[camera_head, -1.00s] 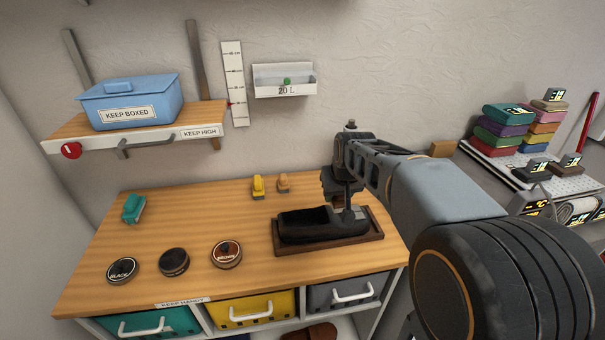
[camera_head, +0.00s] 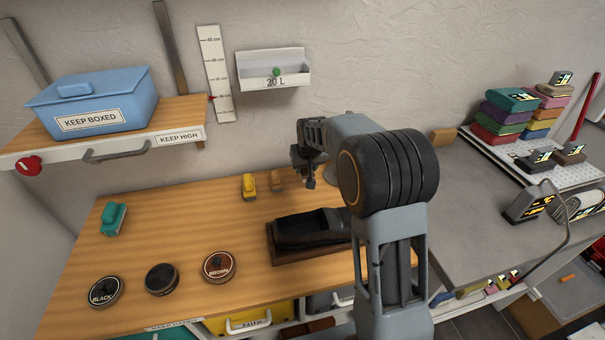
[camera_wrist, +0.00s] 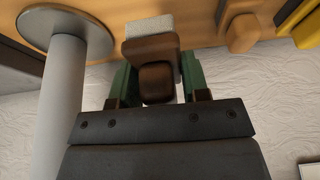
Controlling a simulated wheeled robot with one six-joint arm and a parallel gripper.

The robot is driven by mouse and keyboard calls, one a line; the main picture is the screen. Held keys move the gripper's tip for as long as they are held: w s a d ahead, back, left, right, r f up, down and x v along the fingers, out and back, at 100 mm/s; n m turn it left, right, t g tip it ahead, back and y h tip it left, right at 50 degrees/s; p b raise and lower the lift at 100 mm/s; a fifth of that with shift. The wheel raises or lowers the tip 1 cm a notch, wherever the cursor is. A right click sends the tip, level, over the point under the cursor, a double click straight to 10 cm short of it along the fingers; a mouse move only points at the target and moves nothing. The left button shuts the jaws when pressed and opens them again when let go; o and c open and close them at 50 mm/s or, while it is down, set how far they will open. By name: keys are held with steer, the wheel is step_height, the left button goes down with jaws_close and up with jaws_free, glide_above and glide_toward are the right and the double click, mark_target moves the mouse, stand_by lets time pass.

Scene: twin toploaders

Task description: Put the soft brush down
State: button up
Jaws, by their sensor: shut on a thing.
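The soft brush (camera_wrist: 160,62), a brown block with pale bristles (camera_wrist: 149,26), is gripped between the green-sided fingers of my gripper (camera_wrist: 158,88) in the wrist view. Its bristles point toward the wooden bench top (camera_wrist: 195,30). I cannot tell whether they touch it. In the head view my gripper (camera_head: 308,172) is over the back of the bench (camera_head: 190,215), right of a small tan brush (camera_head: 277,180) and a yellow brush (camera_head: 249,186). My arm hides part of that area, and the held brush is hard to make out there.
A black shoe (camera_head: 308,228) sits in a brown tray (camera_head: 275,246) in front of my gripper. A grey post (camera_wrist: 62,110) with a round foot stands close beside my gripper. Several round tins and a teal brush (camera_head: 113,218) lie to the left. The bench's middle is clear.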

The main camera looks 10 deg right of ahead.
mark_target(303, 175)
steer(key=shift+w+a+f, duration=0.1)
steer(key=shift+w+f, duration=0.9)
steer(key=shift+f, duration=0.2)
steer(key=shift+w+f, duration=0.1)
steer(key=shift+f, duration=1.6)
steer(key=shift+f, duration=0.2)
steer(key=o, duration=0.9)
steer(key=shift+r, duration=0.1)
